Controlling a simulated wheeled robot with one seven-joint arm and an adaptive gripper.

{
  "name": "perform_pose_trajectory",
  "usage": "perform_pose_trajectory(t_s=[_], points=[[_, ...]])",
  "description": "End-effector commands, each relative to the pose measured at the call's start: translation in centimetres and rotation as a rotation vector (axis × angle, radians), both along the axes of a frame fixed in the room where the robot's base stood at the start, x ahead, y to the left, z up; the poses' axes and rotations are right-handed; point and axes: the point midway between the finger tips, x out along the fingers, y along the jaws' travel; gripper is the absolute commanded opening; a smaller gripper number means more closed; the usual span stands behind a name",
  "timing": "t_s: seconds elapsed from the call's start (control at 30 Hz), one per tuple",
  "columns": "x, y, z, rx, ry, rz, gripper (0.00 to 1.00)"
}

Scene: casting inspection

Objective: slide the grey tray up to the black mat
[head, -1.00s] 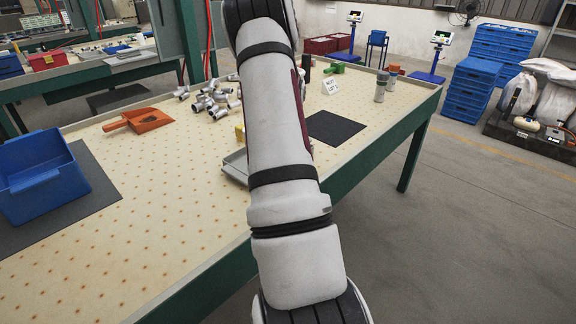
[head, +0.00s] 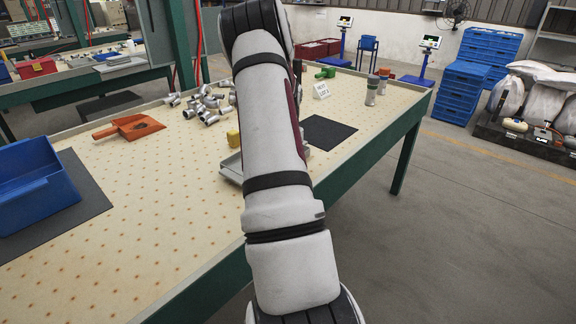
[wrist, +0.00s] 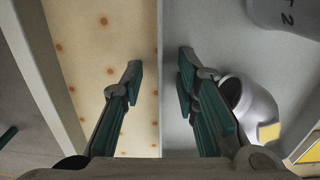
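The grey tray (head: 230,165) is on the table in the head view, mostly hidden behind my arm. The black mat (head: 328,131) lies flat to its right, with bare tabletop between where I can see. In the wrist view my gripper (wrist: 160,68) is open. Its fingers straddle the tray's side wall, one over the spotted tabletop and one over the grey tray floor (wrist: 212,28). I cannot tell whether either finger touches the wall. A silver pipe fitting (wrist: 252,104) is in the tray by the right finger. My gripper is hidden in the head view.
Several loose pipe fittings (head: 208,105) and an orange scoop (head: 130,127) lie left of my arm. A blue bin (head: 35,185) stands front left. A white sign (head: 321,90) and grey cylinders (head: 372,90) stand beyond the mat.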

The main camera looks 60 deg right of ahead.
Motion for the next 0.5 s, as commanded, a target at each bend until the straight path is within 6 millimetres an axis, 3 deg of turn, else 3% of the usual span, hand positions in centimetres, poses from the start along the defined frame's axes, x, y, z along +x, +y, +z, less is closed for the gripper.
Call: perform_pose_trajectory(t_s=[0.27,0.5], points=[[0.1,0.0,1.3,0.000,-0.001,0.001,0.28],[0.1,0.0,6.0,-0.004,-0.002,0.002,0.28]])
